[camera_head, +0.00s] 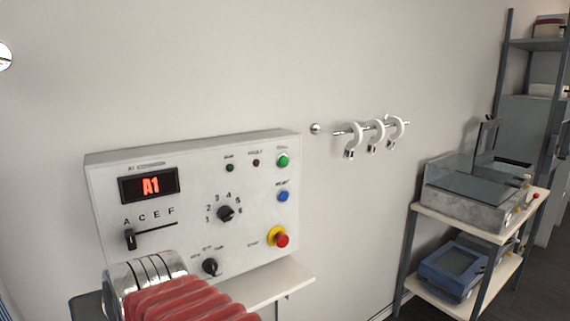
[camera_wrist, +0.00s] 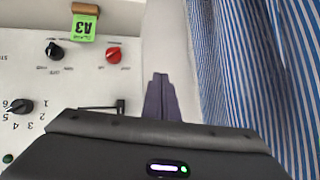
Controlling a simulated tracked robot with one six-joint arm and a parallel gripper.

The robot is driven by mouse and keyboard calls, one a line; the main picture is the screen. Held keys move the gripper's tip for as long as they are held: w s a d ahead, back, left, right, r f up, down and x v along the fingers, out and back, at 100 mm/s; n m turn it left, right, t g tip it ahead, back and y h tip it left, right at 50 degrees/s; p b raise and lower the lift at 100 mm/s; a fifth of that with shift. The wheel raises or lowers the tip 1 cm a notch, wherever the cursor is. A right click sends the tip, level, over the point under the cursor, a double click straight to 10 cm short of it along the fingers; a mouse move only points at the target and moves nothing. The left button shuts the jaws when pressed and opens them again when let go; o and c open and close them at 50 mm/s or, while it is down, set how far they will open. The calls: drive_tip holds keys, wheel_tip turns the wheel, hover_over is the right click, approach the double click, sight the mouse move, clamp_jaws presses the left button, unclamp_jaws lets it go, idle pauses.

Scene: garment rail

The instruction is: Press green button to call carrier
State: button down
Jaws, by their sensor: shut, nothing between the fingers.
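The green button (camera_head: 283,160) is at the upper right of the white control panel (camera_head: 110,205) in the head view. The panel's display (camera_head: 149,185) reads A1 in red. In the wrist view the panel (camera_wrist: 85,75) appears upside down, and the green button is out of frame. My gripper (camera_wrist: 160,77) is shut and empty, beside the panel's slider side, away from the green button. The carrier cannot be identified. Several white hooks (camera_head: 376,137) hang on a short wall rail in the head view.
A blue button (camera_head: 283,196), a red stop button (camera_head: 281,239) and a numbered dial (camera_head: 225,214) are near the green button. Blue-striped cloth (camera_wrist: 270,80) hangs close to my gripper. A green A3 tag (camera_wrist: 82,27) is at upper left. A shelf cart (camera_head: 470,225) stands right.

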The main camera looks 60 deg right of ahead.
drive_tip(key=w+d+r+m+t+h, duration=0.1)
drive_tip(key=d+r+m+h, duration=0.25)
drive_tip(key=d+r, duration=0.45)
drive_tip(key=w+d+r+m+t+h, duration=0.1)
drive_tip(key=d+r+m+h, duration=0.3)
drive_tip(key=d, duration=0.7)
drive_tip(key=w+d+r+m+t+h, duration=0.1)
drive_tip(key=d+r+m+h, duration=0.15)
drive_tip(key=d+r, duration=0.6)
drive_tip(key=m+g+h, duration=0.4)
approach(284, 161)
drive_tip(key=w+a+r, duration=0.3)
drive_tip(key=a, duration=0.2)
drive_tip(key=s+d+f+m+g+h, duration=0.2)
drive_tip(key=s+d, duration=0.4)
drive_tip(key=s, duration=0.3)
drive_tip(key=shift+s+d+f+m+g+h, duration=0.3)
drive_tip(key=shift+f+m+g+h, duration=0.1)
drive_tip(key=shift+f+m+g, duration=0.3)
drive_tip(key=shift+w, duration=0.1)
drive_tip(key=w+d, duration=0.4)
drive_tip(key=w, duration=0.3)
drive_tip(key=shift+w, duration=0.4)
